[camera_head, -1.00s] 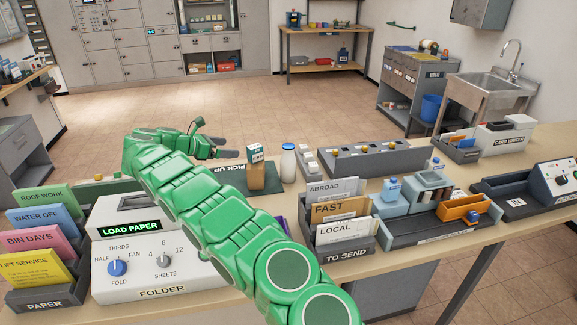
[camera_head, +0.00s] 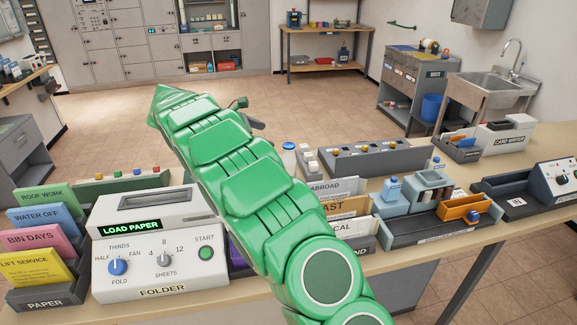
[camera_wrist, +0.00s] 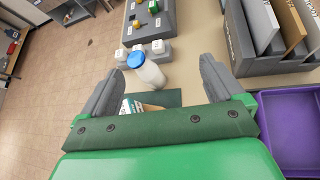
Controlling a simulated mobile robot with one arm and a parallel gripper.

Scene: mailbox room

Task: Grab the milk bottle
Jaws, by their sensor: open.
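The milk bottle (camera_head: 289,158) is white with a blue cap. In the head view it stands on the bench just right of my arm, its lower part partly hidden. In the wrist view the milk bottle (camera_wrist: 148,70) stands ahead of my gripper, between the lines of the two fingers and apart from both. My gripper (camera_wrist: 158,85) is open and empty, with grey fingers spread wide. In the head view my gripper (camera_head: 252,115) shows only in part behind my arm. A carton (camera_wrist: 135,107) on a dark green mat (camera_wrist: 168,98) is partly hidden by my gripper's front edge.
Grey boxes with coloured buttons (camera_head: 375,158) stand right behind the bottle. The letter sorter (camera_wrist: 262,38) stands right of my gripper, and a purple tray (camera_wrist: 290,125) is near it. The folder machine (camera_head: 150,250) is at the front left.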

